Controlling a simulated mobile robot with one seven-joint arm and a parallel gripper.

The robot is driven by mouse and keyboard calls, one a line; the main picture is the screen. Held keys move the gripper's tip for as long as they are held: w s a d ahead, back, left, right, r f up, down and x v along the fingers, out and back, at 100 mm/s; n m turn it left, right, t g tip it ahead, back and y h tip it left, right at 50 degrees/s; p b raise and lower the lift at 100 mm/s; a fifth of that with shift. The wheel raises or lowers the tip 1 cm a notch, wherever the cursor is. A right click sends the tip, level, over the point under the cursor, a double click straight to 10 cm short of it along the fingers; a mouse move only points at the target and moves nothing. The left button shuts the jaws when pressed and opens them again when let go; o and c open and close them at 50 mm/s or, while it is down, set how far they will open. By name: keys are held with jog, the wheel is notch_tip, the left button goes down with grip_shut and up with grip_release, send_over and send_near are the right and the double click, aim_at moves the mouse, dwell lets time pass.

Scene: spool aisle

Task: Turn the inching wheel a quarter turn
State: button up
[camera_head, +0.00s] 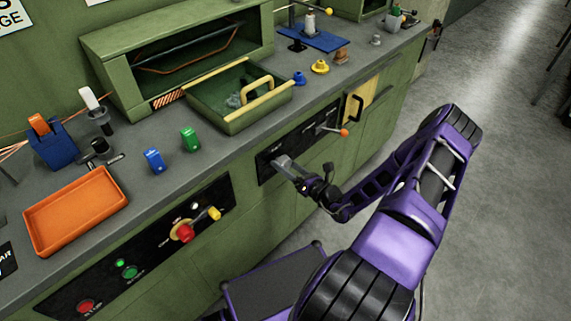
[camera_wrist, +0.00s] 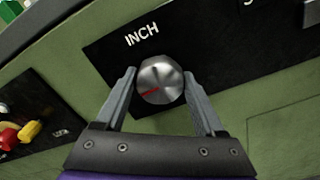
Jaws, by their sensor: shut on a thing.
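The inching wheel (camera_wrist: 160,80) is a round grey metal knob with a red mark, on a black panel under the word INCH in the wrist view. The red mark lies at the lower left of its face in that picture. My gripper (camera_wrist: 160,88) has one grey finger on each side of the knob and is shut on it. In the head view my gripper (camera_head: 283,163) is at the black panel on the green cabinet front, and its fingers hide the knob there.
A lever with an orange ball (camera_head: 344,132) sticks out to the right on the same panel. A yellow door (camera_head: 362,93) with a black handle is further right. A panel with red and green buttons (camera_head: 130,271) is at left. Clear floor (camera_head: 480,130) lies to the right.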

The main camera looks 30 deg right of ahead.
jog(key=shift+m, duration=0.9)
jog(key=o, duration=1.3)
jog(key=shift+o, duration=0.2)
jog(key=v, duration=1.7)
jog(key=shift+s, duration=0.2)
